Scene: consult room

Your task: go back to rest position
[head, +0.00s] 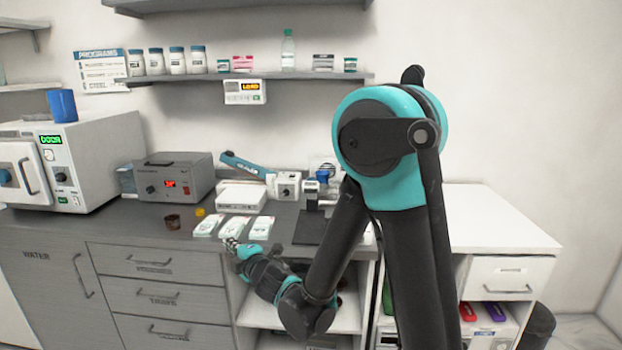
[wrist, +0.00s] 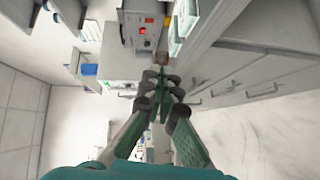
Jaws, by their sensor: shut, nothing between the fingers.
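My gripper (head: 232,244) is in front of the counter (head: 150,233) edge in the head view, low and just short of the white packets. My arm hangs folded, with its elbow below the counter top. In the wrist view my gripper's fingers (wrist: 158,92) are closed together, with nothing visible between them. The gripper looks clear of the counter and of the things on it.
Several white packets (head: 260,228), a brown cup (head: 172,222) and a yellow cap (head: 200,212) lie near the counter's front. A grey power box (head: 172,177) and a white autoclave (head: 95,150) stand behind left. Drawers (head: 160,298) are below; open shelves lie behind my forearm.

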